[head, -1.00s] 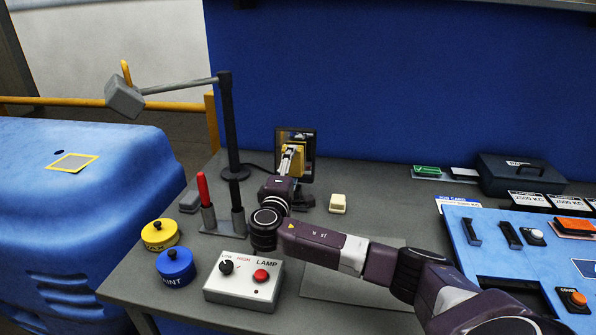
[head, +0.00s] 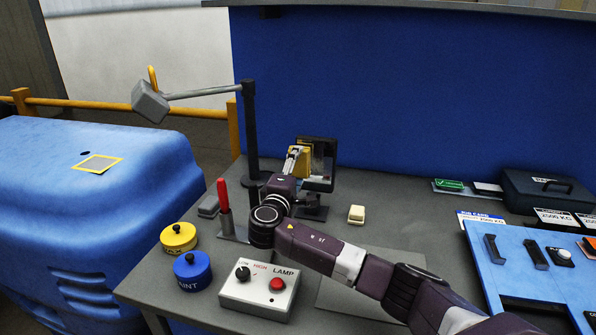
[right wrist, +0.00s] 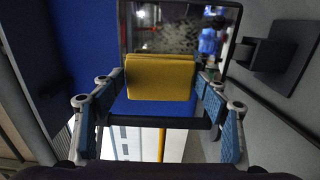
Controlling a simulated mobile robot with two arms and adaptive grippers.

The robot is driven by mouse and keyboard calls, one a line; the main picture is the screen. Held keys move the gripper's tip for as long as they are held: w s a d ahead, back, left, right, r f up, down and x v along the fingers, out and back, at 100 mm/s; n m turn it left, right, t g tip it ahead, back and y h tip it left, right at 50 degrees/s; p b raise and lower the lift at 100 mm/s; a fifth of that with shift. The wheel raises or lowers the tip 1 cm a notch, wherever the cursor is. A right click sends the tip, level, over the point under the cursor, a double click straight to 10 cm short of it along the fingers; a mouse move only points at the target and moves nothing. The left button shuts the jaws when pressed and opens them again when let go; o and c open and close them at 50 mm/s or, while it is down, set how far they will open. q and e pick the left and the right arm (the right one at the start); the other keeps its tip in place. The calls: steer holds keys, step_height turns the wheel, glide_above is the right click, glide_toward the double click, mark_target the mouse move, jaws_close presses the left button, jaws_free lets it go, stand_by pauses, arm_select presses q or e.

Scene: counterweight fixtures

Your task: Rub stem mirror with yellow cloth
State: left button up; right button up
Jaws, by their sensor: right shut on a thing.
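The stem mirror (head: 325,164) stands on the grey bench near the blue wall, a dark-framed rectangular pane above a dark base. My right gripper (head: 295,160) is shut on the folded yellow cloth (head: 304,164) and holds it at the left part of the mirror. In the right wrist view the cloth (right wrist: 160,78) sits between my fingers and overlaps the lower part of the mirror pane (right wrist: 180,33). I cannot tell whether cloth and glass touch. My left gripper is not in view.
A lamp post (head: 250,130) rises left of the mirror. A lamp control box (head: 259,289), yellow pot (head: 178,237), blue pot (head: 192,270) and red-handled tool (head: 223,195) stand at the left. A cream block (head: 356,214) lies right of the mirror.

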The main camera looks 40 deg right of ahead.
steer(key=shift+s+d+r+p, duration=0.15)
steer(key=shift+s+d+p, duration=0.35)
steer(key=shift+s+d, duration=0.5)
steer(key=shift+s+d+r+p, duration=0.1)
steer(key=shift+s+d+p, duration=0.35)
steer(key=shift+s+d, duration=0.5)
steer(key=shift+s+d+p, duration=0.3)
steer(key=shift+s+d, duration=0.6)
steer(key=shift+s, duration=0.25)
steer(key=shift+p+v, duration=1.15)
steer(key=shift+v, duration=1.8)
steer(key=shift+f, duration=0.1)
